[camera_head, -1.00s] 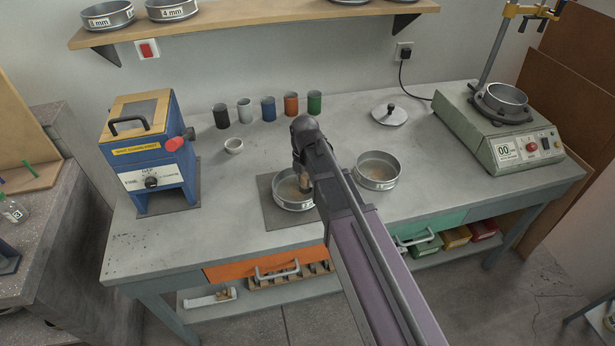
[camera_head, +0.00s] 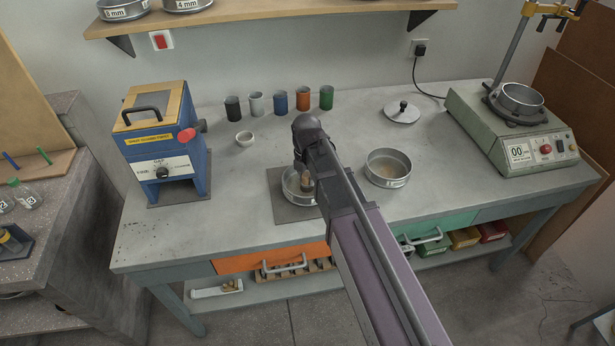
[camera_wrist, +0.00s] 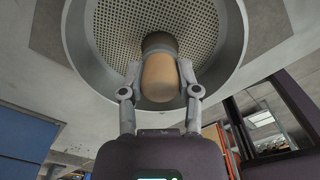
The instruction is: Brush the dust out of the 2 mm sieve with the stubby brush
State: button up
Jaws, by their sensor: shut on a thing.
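My gripper (camera_head: 304,172) is shut on the stubby brush (camera_head: 306,184). In the wrist view its two fingers hold the brush's rounded tan handle (camera_wrist: 160,78), with the dark head toward the mesh. A round metal sieve (camera_head: 291,188) sits on a dark mat, and the brush is inside its rim. I cannot read its size label. In the wrist view the sieve's perforated mesh (camera_wrist: 205,30) shows no clear dust around the brush. The bristle tips are hidden, so contact with the mesh cannot be told.
A blue machine (camera_head: 165,150) is left, a green shaker (camera_head: 510,130) right. The front-left bench is clear.

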jog(key=shift+s+a+f, duration=0.1)
jog(key=shift+s+a, duration=1.05)
jog(key=shift+a, duration=0.15)
jog(key=shift+a, duration=0.1)
jog(key=shift+w, duration=0.15)
jog(key=shift+w+d, duration=0.55)
jog(key=shift+d, duration=0.3)
jog(key=shift+w+d, duration=0.55)
jog(key=shift+d, duration=0.25)
jog(key=shift+w+d, duration=0.1)
jog(key=shift+w+d, duration=1.1)
jog(key=shift+d, duration=0.3)
jog(key=shift+r, duration=0.25)
notch_tip(320, 180, up, 6)
jog(key=p, duration=0.6)
jog(key=shift+f, duration=0.1)
